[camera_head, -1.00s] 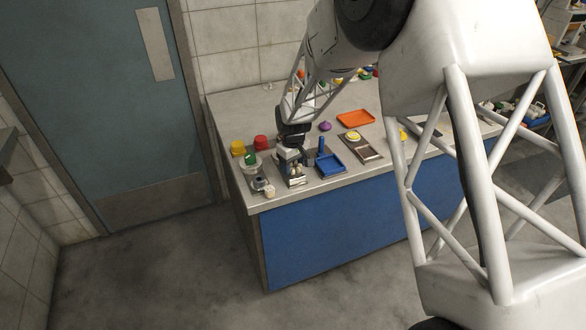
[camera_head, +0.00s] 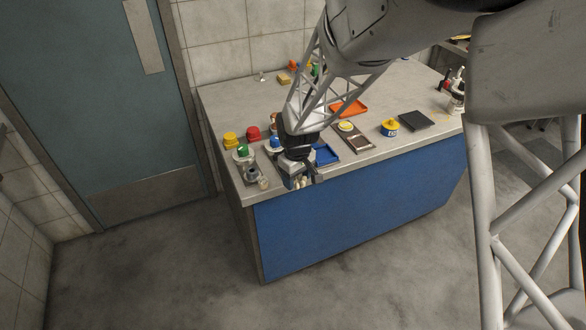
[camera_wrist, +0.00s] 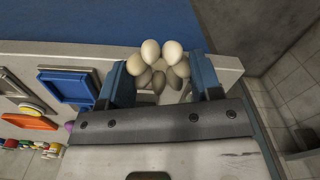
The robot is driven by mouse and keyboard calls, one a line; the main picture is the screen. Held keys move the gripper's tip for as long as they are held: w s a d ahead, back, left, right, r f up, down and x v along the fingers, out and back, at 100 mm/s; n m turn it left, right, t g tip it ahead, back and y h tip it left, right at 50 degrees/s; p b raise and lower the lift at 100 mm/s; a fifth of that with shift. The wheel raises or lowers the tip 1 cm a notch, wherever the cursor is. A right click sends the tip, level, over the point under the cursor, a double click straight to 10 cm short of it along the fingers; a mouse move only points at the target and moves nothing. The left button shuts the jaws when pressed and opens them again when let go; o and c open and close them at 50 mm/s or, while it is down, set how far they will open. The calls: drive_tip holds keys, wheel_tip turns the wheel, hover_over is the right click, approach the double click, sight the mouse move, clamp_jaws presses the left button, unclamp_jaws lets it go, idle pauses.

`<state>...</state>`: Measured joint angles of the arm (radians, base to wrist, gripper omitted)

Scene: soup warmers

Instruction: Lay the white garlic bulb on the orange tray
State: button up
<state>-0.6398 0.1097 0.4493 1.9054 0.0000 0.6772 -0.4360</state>
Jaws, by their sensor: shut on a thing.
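The white garlic bulb (camera_wrist: 160,62), a cluster of pale cloves, sits between the two blue-grey fingers of my gripper (camera_wrist: 165,82) in the wrist view. The fingers are shut on it. In the head view my gripper (camera_head: 300,182) is at the counter's front edge, left of centre, and mostly hides the bulb. The flat orange tray (camera_head: 350,108) lies farther back and to the right on the counter, partly behind my arm. It also shows in the wrist view (camera_wrist: 28,123) at the left and looks empty.
A blue tray (camera_head: 327,156) is close beside my gripper. A blue-topped item (camera_head: 275,143), a green-topped item (camera_head: 242,152), and red (camera_head: 253,133) and yellow (camera_head: 231,139) items stand left. A yellow-and-blue tin (camera_head: 390,127) and dark pad (camera_head: 417,120) are right.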

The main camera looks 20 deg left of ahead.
drive_tip(key=shift+s+d+r, duration=0.15)
drive_tip(key=shift+s+d, duration=0.65)
drive_tip(key=shift+s, duration=0.3)
drive_tip(key=shift+w, duration=0.1)
drive_tip(key=w+m, duration=0.2)
drive_tip(key=w, duration=0.5)
drive_tip(key=w+r+m, duration=0.1)
drive_tip(key=w+m, duration=0.1)
drive_tip(key=w, duration=0.5)
drive_tip(key=w+m, duration=0.2)
drive_tip(key=w, duration=0.5)
drive_tip(key=shift+d+r, duration=0.15)
drive_tip(key=shift+d, duration=0.2)
drive_tip(key=w+d+m, duration=0.2)
drive_tip(key=w, duration=0.4)
drive_tip(key=w+d+f+m, duration=0.1)
drive_tip(key=w+d+m, duration=0.1)
drive_tip(key=w, duration=0.5)
drive_tip(key=w+d+m, duration=0.2)
drive_tip(key=w+m, duration=0.1)
drive_tip(key=w, duration=0.4)
drive_tip(key=shift+d+f, duration=0.2)
drive_tip(key=shift+d, duration=0.15)
drive_tip(key=shift+w, duration=0.2)
hover_over(348, 109)
drive_tip(key=shift+s+f, duration=0.1)
drive_tip(key=shift+f, duration=0.65)
drive_tip(key=shift+f, duration=0.15)
